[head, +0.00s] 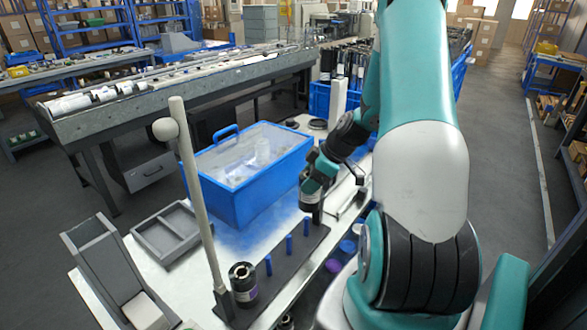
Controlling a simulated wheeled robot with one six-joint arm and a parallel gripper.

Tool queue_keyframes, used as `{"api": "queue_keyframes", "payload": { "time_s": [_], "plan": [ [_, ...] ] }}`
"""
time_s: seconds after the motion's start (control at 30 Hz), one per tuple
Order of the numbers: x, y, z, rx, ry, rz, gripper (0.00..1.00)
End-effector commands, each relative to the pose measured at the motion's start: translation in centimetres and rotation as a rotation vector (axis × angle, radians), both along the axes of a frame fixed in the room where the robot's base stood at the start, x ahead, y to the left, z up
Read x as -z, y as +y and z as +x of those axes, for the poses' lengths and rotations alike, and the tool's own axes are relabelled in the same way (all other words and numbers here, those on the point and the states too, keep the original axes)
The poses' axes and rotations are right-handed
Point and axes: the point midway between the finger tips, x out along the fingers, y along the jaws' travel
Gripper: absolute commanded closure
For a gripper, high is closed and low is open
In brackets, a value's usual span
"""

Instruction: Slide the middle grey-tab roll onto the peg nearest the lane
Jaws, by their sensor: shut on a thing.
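My gripper (318,179), with teal fingers, is shut on a dark roll (310,202) at the far end of the dark peg rack. The roll hangs upright below the fingers, with a pale band near its lower edge. The colour of its tab is too small to tell. The rack (278,278) carries three bare blue pegs: a near one (268,265), a middle one (289,245) and a far one (306,226). The held roll is just beyond the far peg; I cannot tell whether it is around a peg. Another black roll (243,283) with a purple mark stands at the rack's near end.
A blue lidded bin (245,195) sits behind. A grey divided tray (172,232) and a grey chute (103,262) are at left.

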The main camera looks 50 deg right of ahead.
Motion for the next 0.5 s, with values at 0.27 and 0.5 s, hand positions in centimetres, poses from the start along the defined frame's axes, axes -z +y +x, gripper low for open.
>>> {"api": "queue_keyframes", "payload": {
  "time_s": [0.27,0.5],
  "plan": [
    [0.9,-0.2,-0.1,0.004,0.0,0.0,0.7],
    [3.1,-0.3,-0.2,0.005,0.0,0.0,0.7]
  ]
}}
